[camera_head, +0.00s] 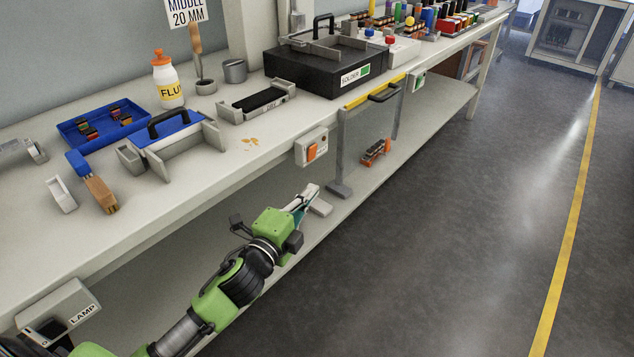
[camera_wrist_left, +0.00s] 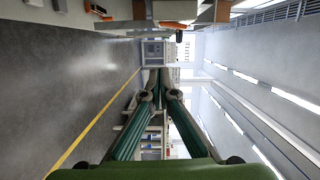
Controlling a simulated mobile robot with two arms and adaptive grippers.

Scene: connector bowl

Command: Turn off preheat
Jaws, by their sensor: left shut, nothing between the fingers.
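A pale switch box (camera_head: 311,146) with an orange rocker (camera_head: 312,152) is fixed to the front edge of the bench, below the tabletop. Its lettering is too small to read, so I cannot tell if it is the preheat switch. My left gripper (camera_head: 314,190) is shut and empty, with its fingertips below the orange rocker in the picture and apart from it. In the left wrist view its two fingers (camera_wrist_left: 160,73) meet at their tips. An orange part (camera_wrist_left: 173,24) shows near the top of that view; I cannot tell which thing it belongs to. My right gripper is not in view.
A box marked LAMP (camera_head: 70,314) and a box with a green switch (camera_head: 419,82) are also on the bench front. A yellow-edged frame with a dark handle (camera_head: 385,92) juts out right of the orange rocker. A black solder unit (camera_head: 325,71) stands above. The floor (camera_head: 480,220) is clear.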

